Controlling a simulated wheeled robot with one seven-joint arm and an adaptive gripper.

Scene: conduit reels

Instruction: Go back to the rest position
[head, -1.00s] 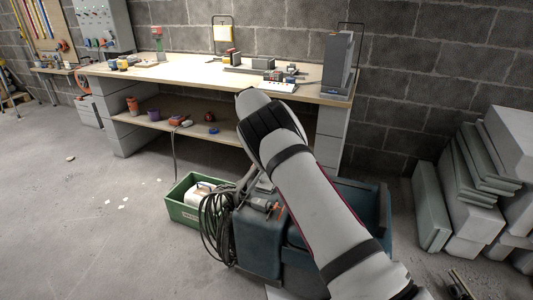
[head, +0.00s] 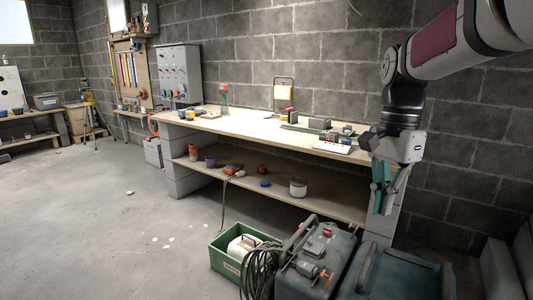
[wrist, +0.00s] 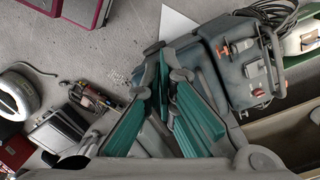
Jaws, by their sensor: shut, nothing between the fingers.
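My gripper (head: 382,205) hangs from my raised arm at the right of the head view, fingers pointing down. It is in front of the right end of the workbench (head: 240,127). Its teal fingers are together and hold nothing. In the wrist view my gripper (wrist: 163,62) shows from above, with the floor and a blue-grey machine (wrist: 247,72) beyond the fingers. That machine (head: 318,262) stands on the floor below my gripper in the head view, clear of the fingers.
A green crate (head: 228,268) with a white container stands left of the machine, beside a coil of dark cable (head: 258,268). A grey control cabinet (head: 180,73) is behind. The floor at left is largely open.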

